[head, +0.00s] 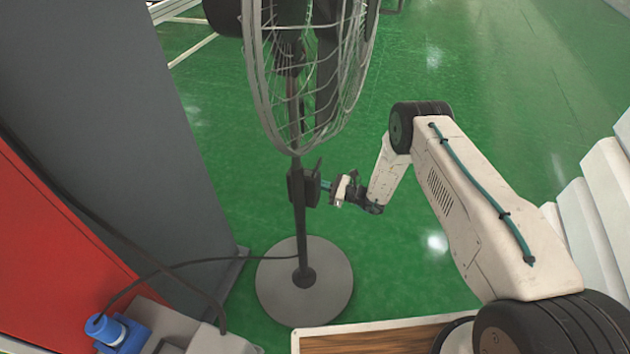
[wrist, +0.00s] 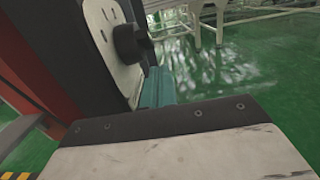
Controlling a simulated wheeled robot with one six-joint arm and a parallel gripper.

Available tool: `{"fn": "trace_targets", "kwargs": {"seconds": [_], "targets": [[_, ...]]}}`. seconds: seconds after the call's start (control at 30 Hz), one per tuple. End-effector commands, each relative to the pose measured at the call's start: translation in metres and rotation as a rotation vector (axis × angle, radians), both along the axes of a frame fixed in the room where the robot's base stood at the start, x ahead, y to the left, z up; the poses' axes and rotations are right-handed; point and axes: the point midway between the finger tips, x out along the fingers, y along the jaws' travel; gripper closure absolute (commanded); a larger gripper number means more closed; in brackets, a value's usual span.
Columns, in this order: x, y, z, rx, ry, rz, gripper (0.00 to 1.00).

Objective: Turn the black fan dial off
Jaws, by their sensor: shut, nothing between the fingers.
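The pedestal fan (head: 302,215) stands on a round grey base, with a black control box (head: 297,188) on its pole. In the wrist view the black dial (wrist: 128,42) sticks out from a pale plate (wrist: 108,32) on the box's face. My gripper (head: 325,185) is beside the box, on its right. Its teal fingers (wrist: 155,88) show close together and empty in the wrist view, just below the dial. I cannot tell whether they touch the box. The dial's setting is too small to read.
A grey panel (head: 130,110) and a red one (head: 50,255) stand at the left. A black cable (head: 215,259) runs from the pole to a blue plug (head: 105,328). White stepped shapes (head: 590,205) are at the right. Green floor (head: 480,90) is open behind my arm.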

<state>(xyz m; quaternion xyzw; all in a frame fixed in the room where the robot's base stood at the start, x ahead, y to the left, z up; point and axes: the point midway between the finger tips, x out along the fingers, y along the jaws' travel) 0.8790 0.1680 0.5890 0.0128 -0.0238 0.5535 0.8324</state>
Motion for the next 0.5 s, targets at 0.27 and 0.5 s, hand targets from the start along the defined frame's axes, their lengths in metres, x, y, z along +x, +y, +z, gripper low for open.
{"fn": "trace_targets", "kwargs": {"seconds": [0.27,0.5], "targets": [[-0.022,-0.057,-0.030,-0.002,0.009,-0.010,1.00],[-0.037,-0.090,-0.040,-0.002,0.008,-0.006,1.00]]}}
